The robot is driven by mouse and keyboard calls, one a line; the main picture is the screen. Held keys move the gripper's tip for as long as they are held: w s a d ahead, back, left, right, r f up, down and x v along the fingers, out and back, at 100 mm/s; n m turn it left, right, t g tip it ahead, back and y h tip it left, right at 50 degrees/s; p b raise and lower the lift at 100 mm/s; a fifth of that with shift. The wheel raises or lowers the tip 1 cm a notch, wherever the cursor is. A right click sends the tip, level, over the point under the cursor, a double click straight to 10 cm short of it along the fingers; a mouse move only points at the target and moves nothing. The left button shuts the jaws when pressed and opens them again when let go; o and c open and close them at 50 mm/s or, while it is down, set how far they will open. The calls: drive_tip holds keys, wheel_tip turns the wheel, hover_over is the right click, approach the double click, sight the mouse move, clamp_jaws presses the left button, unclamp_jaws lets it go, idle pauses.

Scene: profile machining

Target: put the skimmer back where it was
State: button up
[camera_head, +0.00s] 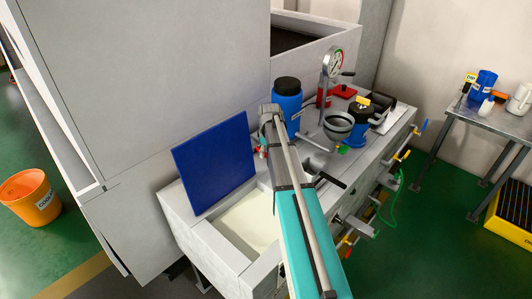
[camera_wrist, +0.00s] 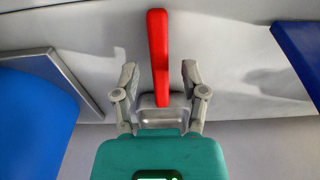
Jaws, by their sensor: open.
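A red handle (camera_wrist: 158,50), apparently the skimmer's, stands between the two fingers of my gripper (camera_wrist: 161,75) in the wrist view. The fingers are spread, with a gap on each side of the handle. A grey metal piece (camera_wrist: 160,112) shows at the handle's near end, partly hidden by my teal gripper body. In the head view my arm hides most of my gripper (camera_head: 262,151), which is beside the blue panel. Only a small bit of red shows there.
The blue panel (camera_head: 215,165) leans over a basin of pale liquid (camera_head: 250,222). A blue canister (camera_head: 287,102), a grey bowl (camera_head: 338,125) and a pressure gauge (camera_head: 332,62) crowd the bench to the right. An orange bucket (camera_head: 30,197) stands on the floor at left.

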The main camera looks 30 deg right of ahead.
drive_tip(key=shift+r, duration=0.1)
wheel_tip(320, 180, up, 12)
drive_tip(key=p, duration=1.2)
drive_tip(key=shift+s+d, duration=0.15)
drive_tip(key=shift+s, duration=0.3)
